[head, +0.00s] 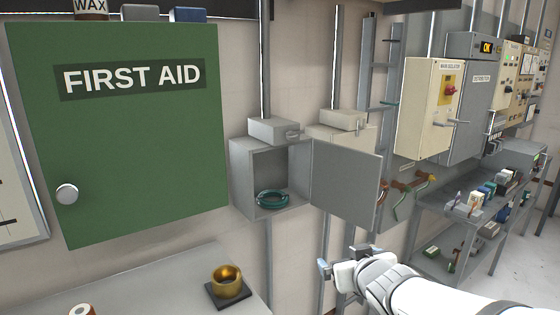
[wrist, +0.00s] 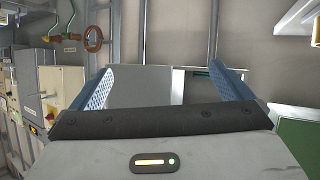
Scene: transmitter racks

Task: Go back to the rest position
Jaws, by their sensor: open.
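My gripper (head: 341,268) is at the lower middle of the head view, at the end of my white arm reaching in from the lower right. In the wrist view, its two blue fingers (wrist: 168,88) are spread apart with nothing between them. Beyond them is a grey wall box (head: 240,180), whose door (head: 346,186) stands open to the right in the head view. A coil of green cable (head: 272,198) lies inside the box. My gripper is below the open door and appears apart from it.
A green first aid cabinet (head: 140,140) fills the left. Below it, a grey surface (head: 150,290) holds a brass cup (head: 227,282) on a dark base. On the right are a cream isolator box (head: 427,105), a grey distribution cabinet (head: 472,100) and shelves with several small items. Floor shows at far right.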

